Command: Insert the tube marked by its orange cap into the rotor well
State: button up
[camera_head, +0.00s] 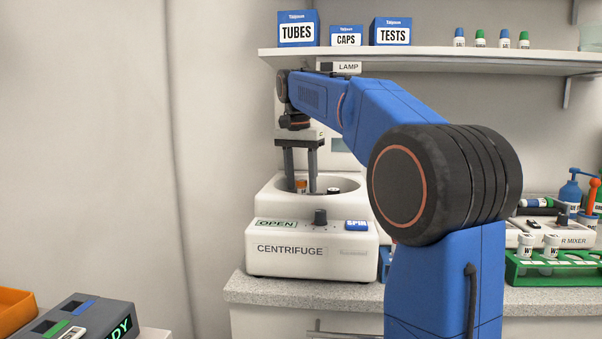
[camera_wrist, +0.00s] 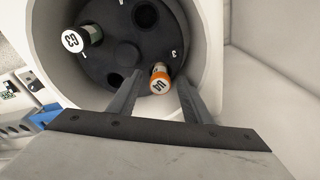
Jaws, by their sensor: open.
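The dark rotor (camera_wrist: 100,58) lies inside the white centrifuge bowl. My gripper (camera_wrist: 159,88) is open, with one finger on each side of this tube and visible gaps between. In the head view my gripper (camera_head: 301,186) points down into the open centrifuge (camera_head: 262,215), and the orange cap (camera_head: 300,184) shows between its fingers.
A second tube with a white marked cap (camera_wrist: 72,40) stands in another well. An empty-looking well (camera_wrist: 145,15) is at the top. The bowl wall (camera_wrist: 212,45) is close to the right finger. A shelf (camera_head: 430,62) with boxes runs above my arm; a green rack (camera_head: 550,270) stands right.

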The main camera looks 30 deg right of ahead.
notch_tip(320, 180, up, 12)
jog(key=a, duration=0.1)
jog(key=shift+s, duration=0.4)
jog(key=shift+s+a+f, duration=0.1)
jog(key=shift+a, duration=0.05)
dwell(0.4)
